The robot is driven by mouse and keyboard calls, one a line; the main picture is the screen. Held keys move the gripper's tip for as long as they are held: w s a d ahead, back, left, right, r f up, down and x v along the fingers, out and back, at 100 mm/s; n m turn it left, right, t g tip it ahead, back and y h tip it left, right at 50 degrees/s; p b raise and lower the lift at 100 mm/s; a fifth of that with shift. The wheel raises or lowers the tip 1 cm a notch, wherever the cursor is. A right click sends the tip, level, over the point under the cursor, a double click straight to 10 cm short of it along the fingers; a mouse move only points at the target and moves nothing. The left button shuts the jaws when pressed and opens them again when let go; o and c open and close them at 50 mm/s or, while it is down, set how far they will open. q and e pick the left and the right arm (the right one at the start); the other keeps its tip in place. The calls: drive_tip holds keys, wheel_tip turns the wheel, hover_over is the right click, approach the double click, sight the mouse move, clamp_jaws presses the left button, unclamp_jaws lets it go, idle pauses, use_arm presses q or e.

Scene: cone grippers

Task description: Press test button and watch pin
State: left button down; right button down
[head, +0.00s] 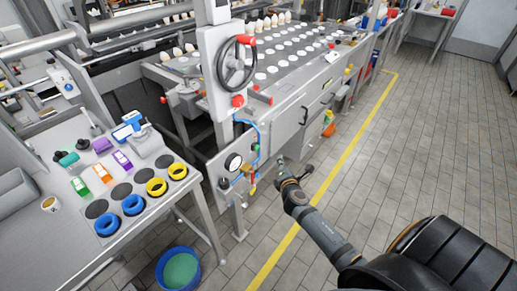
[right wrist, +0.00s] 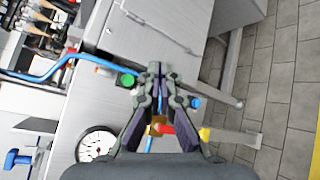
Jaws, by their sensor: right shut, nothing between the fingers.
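My right gripper (head: 281,163) is shut and empty in front of the machine's lower front panel in the head view. In the right wrist view its closed fingers (right wrist: 155,68) point at the grey panel, just beside a green button (right wrist: 127,80). I cannot tell whether the fingertips touch the panel. A round white gauge (head: 233,162) is on the panel to the left of the gripper; it also shows in the right wrist view (right wrist: 96,145). No pin can be made out for certain. My left gripper is not in view.
A blue hose (right wrist: 50,70) and a red and yellow valve (right wrist: 204,134) are close around the fingers. A table with coloured rings (head: 107,224) stands at left. A blue bucket (head: 178,269) is on the floor. The tiled floor at right is mostly clear.

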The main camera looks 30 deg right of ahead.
drive_tip(key=w+a, duration=0.3)
drive_tip(key=w, duration=0.4)
drive_tip(key=shift+b, duration=0.35)
drive_tip(key=shift+w, duration=0.1)
idle(1.0)
drive_tip(key=shift+w+a, duration=0.1)
drive_tip(key=shift+w, duration=0.15)
drive_tip(key=shift+w+a, duration=0.2)
drive_tip(key=shift+w, duration=0.25)
idle(0.7)
drive_tip(key=shift+s, duration=0.1)
idle(1.1)
drive_tip(key=shift+s+d, duration=0.35)
drive_tip(key=shift+s, duration=0.4)
drive_tip(key=shift+s+d+p, duration=0.15)
drive_tip(key=shift+s+d, duration=0.15)
drive_tip(key=shift+s, duration=0.45)
drive_tip(key=shift+s+d+p, duration=0.2)
drive_tip(key=shift+s+d, duration=0.15)
drive_tip(key=shift+s, duration=0.45)
drive_tip(key=shift+s+d+p, duration=0.15)
drive_tip(key=shift+s+d, duration=0.15)
drive_tip(key=shift+s, duration=0.45)
drive_tip(key=shift+f, duration=0.1)
